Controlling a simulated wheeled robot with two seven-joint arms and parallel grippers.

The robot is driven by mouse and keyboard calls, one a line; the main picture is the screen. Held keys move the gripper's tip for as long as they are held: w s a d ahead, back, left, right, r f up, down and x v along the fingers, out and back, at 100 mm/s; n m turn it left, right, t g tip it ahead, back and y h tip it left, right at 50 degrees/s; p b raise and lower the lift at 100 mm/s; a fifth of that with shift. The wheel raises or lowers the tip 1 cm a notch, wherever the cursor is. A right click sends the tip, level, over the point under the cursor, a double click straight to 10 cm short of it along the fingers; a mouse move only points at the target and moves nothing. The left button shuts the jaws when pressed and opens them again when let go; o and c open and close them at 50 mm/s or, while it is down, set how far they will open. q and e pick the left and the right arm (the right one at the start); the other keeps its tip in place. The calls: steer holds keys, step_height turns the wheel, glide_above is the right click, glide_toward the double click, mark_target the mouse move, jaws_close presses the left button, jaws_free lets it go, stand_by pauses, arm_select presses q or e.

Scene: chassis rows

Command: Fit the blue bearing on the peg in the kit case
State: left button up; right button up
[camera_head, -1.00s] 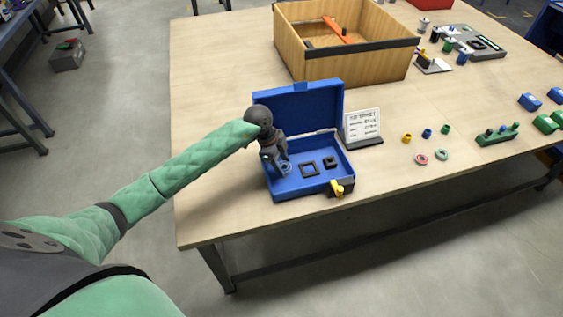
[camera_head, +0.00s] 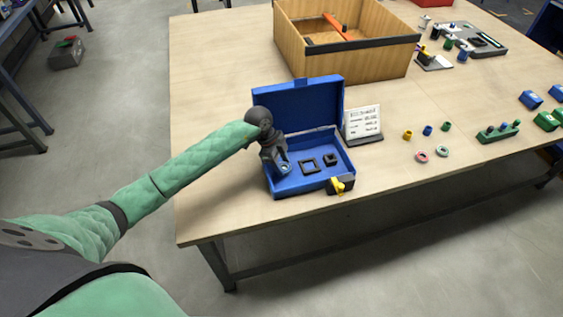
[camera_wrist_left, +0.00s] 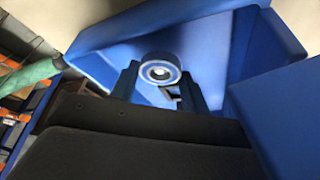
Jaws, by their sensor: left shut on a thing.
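The blue bearing (camera_wrist_left: 160,70) is a ring with a pale inner rim, between my left gripper's two dark fingers in the left wrist view. My left gripper (camera_head: 279,165) is shut on it, low inside the left part of the open blue kit case (camera_head: 314,184). In the head view the bearing (camera_head: 284,169) shows small at the fingertips. A bright spot shows in its bore, but I cannot tell whether that is the peg. The peg is not clearly visible. My right gripper is not in view.
The case's raised lid (camera_head: 300,104) stands behind the gripper. A black square frame (camera_head: 309,166) and a small black block (camera_head: 331,159) lie in the case. A yellow-and-black item (camera_head: 341,185) is at its front right corner. A white card (camera_head: 362,122) stands to the right.

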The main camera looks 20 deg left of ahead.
arm_select(q)
steer(key=shift+f+b, duration=0.3)
steer(key=shift+f, duration=0.5)
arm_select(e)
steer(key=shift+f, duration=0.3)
arm_select(q)
steer(key=o, duration=1.1)
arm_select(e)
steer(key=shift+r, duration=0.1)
arm_select(q)
steer(key=b+v, duration=0.2)
steer(key=v, duration=0.4)
steer(key=shift+a+r, duration=0.15)
steer(key=shift+a, duration=0.05)
steer(key=shift+a+r+b, duration=0.15)
steer(key=shift+r+b, duration=0.15)
steer(key=shift+r, duration=0.35)
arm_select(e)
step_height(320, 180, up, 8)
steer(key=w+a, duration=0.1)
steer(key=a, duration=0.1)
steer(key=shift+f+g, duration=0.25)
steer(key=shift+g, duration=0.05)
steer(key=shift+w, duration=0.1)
